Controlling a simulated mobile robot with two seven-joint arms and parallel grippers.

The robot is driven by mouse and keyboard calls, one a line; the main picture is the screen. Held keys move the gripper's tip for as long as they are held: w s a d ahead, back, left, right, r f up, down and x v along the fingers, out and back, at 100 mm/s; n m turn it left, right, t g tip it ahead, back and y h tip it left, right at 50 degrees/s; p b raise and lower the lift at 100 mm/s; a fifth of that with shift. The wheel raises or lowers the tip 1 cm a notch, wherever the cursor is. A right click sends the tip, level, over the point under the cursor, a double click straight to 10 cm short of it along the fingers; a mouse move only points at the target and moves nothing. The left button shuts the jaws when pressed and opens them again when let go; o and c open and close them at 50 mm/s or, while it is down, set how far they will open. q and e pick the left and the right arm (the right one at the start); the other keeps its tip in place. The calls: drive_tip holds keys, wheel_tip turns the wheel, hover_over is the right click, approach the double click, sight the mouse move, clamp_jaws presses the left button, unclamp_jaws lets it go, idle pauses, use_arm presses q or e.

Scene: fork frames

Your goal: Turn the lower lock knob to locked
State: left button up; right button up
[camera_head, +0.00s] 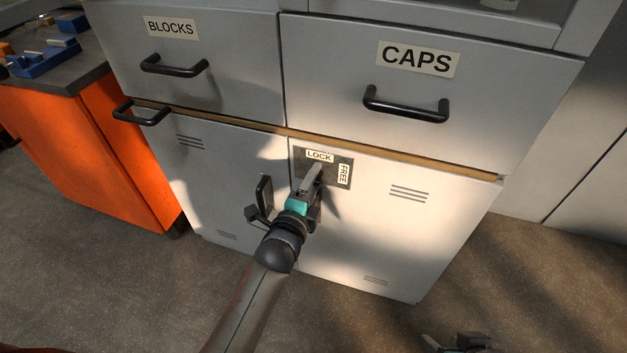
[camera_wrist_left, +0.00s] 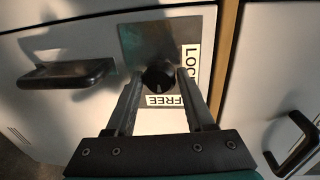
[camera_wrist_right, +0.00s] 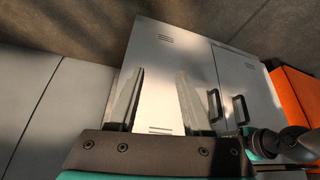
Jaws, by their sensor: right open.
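The lower lock plate (camera_head: 345,158) is on the cabinet's right lower door, with a LOCK label (camera_head: 319,156) on top and a FREE label (camera_head: 344,174) at its right. My left gripper (camera_head: 315,172) is at the plate and hides the knob in the head view. In the left wrist view the round black knob (camera_wrist_left: 158,77) lies between the tips of my open left gripper (camera_wrist_left: 159,76), with narrow gaps beside it.
Drawers marked BLOCKS (camera_head: 171,27) and CAPS (camera_head: 417,59) are above. An orange cabinet (camera_head: 110,150) stands at the left. The floor in front is clear.

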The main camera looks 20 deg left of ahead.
use_arm(q)
clamp_jaws()
